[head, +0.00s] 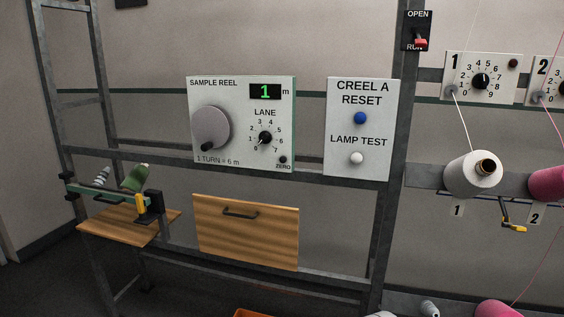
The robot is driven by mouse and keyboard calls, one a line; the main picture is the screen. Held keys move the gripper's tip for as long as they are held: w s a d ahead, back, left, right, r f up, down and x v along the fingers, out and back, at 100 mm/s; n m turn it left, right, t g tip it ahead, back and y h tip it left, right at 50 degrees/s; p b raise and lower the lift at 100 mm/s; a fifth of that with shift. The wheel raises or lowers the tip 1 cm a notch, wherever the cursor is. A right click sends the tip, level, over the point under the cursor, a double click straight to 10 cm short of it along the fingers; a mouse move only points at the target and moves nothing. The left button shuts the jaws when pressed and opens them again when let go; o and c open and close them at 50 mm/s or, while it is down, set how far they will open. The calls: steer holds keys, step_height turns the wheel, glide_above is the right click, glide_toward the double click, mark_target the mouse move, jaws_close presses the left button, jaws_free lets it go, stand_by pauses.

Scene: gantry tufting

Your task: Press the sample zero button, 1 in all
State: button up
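The sample reel panel (230,155) is mounted on the grey frame, left of centre. Its small dark zero button (283,159) sits at the lower right corner, above the word ZERO. The panel also has a large grey crank disc (210,129), a green display (265,92) reading 1 m, and a black lane knob (265,138) whose pointer is aimed to the lower left. Nothing covers the button. My gripper is not in view.
Right of it is a panel (347,99) with a blue reset button and a white lamp test button. Below hangs a wooden drawer (246,245) with a dark handle. A small wooden shelf (105,228) with a clamp device juts out at left.

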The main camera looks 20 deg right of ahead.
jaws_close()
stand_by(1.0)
